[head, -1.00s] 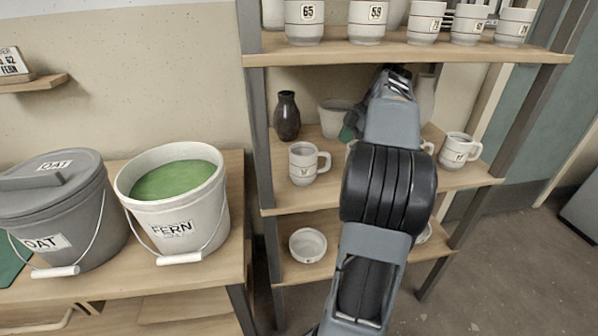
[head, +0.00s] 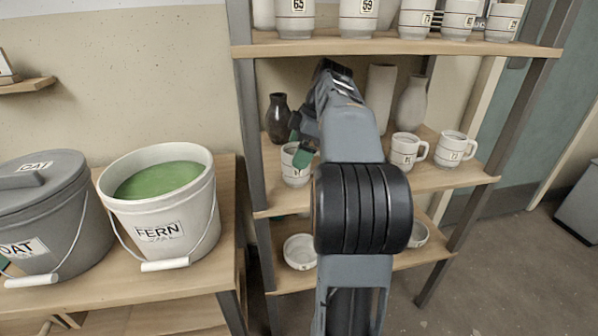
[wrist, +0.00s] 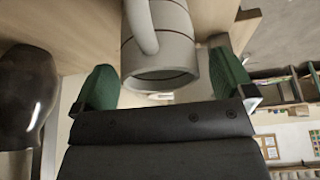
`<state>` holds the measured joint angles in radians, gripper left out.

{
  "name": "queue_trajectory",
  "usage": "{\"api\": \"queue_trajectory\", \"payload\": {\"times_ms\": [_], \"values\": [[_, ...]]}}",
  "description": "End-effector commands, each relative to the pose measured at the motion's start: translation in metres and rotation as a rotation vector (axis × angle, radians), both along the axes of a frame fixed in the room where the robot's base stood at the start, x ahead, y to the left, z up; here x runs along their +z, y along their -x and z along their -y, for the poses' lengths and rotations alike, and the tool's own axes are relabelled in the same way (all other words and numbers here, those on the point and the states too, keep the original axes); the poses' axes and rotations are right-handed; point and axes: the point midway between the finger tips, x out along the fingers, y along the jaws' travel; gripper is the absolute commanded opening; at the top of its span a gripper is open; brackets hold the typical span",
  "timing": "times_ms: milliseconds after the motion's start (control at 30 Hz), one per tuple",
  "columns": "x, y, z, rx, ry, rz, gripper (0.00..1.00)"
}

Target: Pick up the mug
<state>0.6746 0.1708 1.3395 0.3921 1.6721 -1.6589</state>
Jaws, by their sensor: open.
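A white mug (head: 293,176) with dark bands stands on the middle shelf, at its left, partly hidden behind my gripper (head: 300,149). In the wrist view, the mug (wrist: 165,52) lies between the two green fingertips of my gripper (wrist: 163,80), with its handle on the near face and its rim toward the palm. The fingers are open, with a gap visible on the mug's left side; contact on the right is unclear. Two more white mugs, a nearer one (head: 408,152) and one farther right (head: 453,149), stand on the same shelf.
A dark vase (head: 278,118) stands close behind the mug and shows in the wrist view (wrist: 25,95). Pale vases (head: 411,103) stand at the back right. The upper shelf board (head: 400,46) overhangs. A bucket of green glaze (head: 150,215) stands on the left bench.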

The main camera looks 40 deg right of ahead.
Motion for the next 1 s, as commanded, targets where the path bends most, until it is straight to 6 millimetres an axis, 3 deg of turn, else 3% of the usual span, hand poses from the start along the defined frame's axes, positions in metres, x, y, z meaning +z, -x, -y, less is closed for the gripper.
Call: {"api": "queue_trajectory", "payload": {"times_ms": [367,900,1000], "values": [[-0.0064,-0.0009,-0.0012,-0.001,0.0,0.0,0.99],[-0.0066,-0.0008,-0.0011,-0.001,-0.001,-0.001,0.47],[-0.0061,-0.0008,-0.0012,0.0,0.0,0.0,0.41]]}}
